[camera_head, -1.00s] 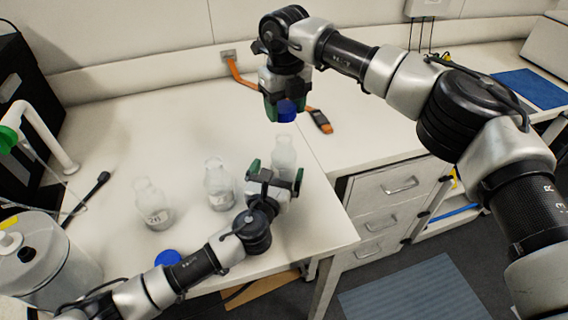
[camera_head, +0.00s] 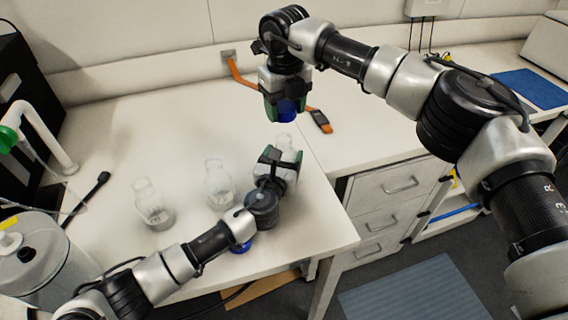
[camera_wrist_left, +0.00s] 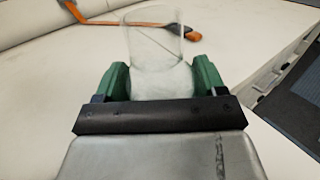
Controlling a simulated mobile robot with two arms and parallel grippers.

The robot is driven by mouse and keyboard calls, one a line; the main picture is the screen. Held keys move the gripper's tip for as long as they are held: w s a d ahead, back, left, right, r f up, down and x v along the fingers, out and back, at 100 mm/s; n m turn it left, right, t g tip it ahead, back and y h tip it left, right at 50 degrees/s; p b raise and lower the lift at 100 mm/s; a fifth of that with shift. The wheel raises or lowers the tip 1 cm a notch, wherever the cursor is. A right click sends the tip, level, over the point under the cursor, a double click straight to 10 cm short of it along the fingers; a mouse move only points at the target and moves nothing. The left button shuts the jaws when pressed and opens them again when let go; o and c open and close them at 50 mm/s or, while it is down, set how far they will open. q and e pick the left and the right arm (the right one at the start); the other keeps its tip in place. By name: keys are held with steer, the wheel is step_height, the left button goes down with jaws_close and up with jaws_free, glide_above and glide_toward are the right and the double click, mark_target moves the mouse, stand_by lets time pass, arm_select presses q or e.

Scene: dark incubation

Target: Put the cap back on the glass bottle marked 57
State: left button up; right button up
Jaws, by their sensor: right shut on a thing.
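My right gripper (camera_head: 284,110) is shut on a blue cap (camera_head: 288,115), held above the bench near its back. A clear glass bottle (camera_head: 285,143) stands below it near the bench's right edge. My left gripper (camera_head: 281,158) is around this bottle with its fingers on either side. In the left wrist view the bottle (camera_wrist_left: 153,45) rises uncapped between the green fingers (camera_wrist_left: 160,82), which look open but very close to the glass. No number can be read on it. Two more uncapped bottles stand to the left, one in the middle (camera_head: 219,183) and one farther left (camera_head: 153,205).
Another blue cap (camera_head: 241,246) lies near the bench's front edge, partly under my left arm. An orange-and-black tool (camera_head: 320,121) lies at the back. A grey container (camera_head: 40,262) and a black stick-like item (camera_head: 90,187) are at left. Drawers (camera_head: 385,190) stand right.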

mark_target(285, 139)
arm_select(q)
steer(key=c, duration=0.7)
steer(key=shift+o, duration=0.2)
arm_select(e)
steer(key=shift+f, duration=2.5)
steer(key=shift+f, duration=0.85)
steer(key=shift+f, duration=0.55)
